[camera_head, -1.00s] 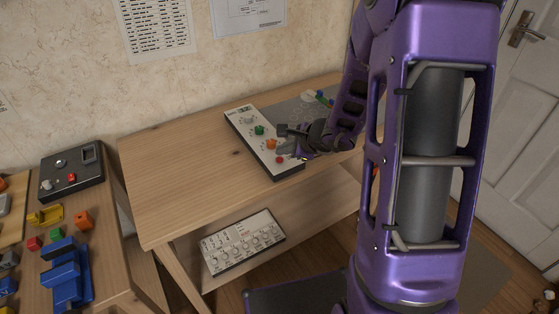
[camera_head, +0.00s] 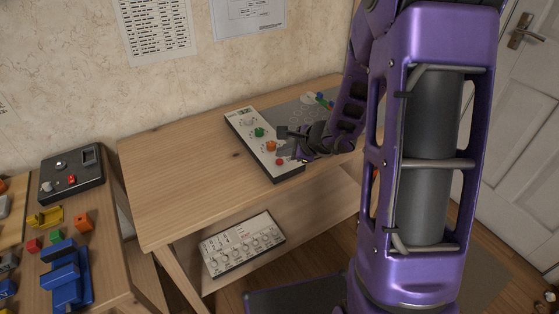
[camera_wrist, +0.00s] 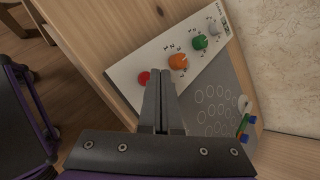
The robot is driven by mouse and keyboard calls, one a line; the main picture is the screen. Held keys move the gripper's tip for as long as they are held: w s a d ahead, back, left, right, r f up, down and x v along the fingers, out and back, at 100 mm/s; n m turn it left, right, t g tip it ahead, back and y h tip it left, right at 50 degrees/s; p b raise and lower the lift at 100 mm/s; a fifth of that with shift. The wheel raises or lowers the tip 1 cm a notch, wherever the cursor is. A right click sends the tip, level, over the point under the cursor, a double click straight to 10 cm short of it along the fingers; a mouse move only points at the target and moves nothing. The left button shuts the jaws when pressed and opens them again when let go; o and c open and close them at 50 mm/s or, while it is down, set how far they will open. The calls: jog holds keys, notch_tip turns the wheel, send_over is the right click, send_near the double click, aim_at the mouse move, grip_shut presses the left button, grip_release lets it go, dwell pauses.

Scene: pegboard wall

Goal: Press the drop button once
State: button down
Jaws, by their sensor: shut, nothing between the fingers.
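A white control panel (camera_head: 238,125) with a dark rim lies on the wooden table. It carries a red button (camera_head: 279,162) at its near end, then an orange knob (camera_head: 271,146), a green knob (camera_head: 259,132) and a grey knob (camera_head: 247,121). No label saying drop is readable. My gripper (camera_head: 283,140) is over the panel's right edge, close to the orange knob. In the wrist view my gripper (camera_wrist: 160,75) is shut and empty. Its tips appear between the red button (camera_wrist: 144,77) and the orange knob (camera_wrist: 178,62). Whether they touch the panel cannot be told.
A grey mat (camera_head: 292,112) with circles and small coloured parts lies beyond the panel. A second panel (camera_head: 242,245) lies on the lower shelf. On the left table are a dark box (camera_head: 72,178) with a red switch and several coloured blocks. The table's left part is clear.

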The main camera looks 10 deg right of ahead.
jog(key=shift+f, duration=0.2)
dwell(0.6)
jog(key=shift+f, duration=0.25)
jog(key=shift+f, duration=0.3)
dwell(0.8)
jog(key=shift+r+p, duration=0.4)
jog(key=shift+r, duration=0.35)
notch_tip(320, 180, up, 5)
jog(key=p, duration=0.3)
dwell(0.8)
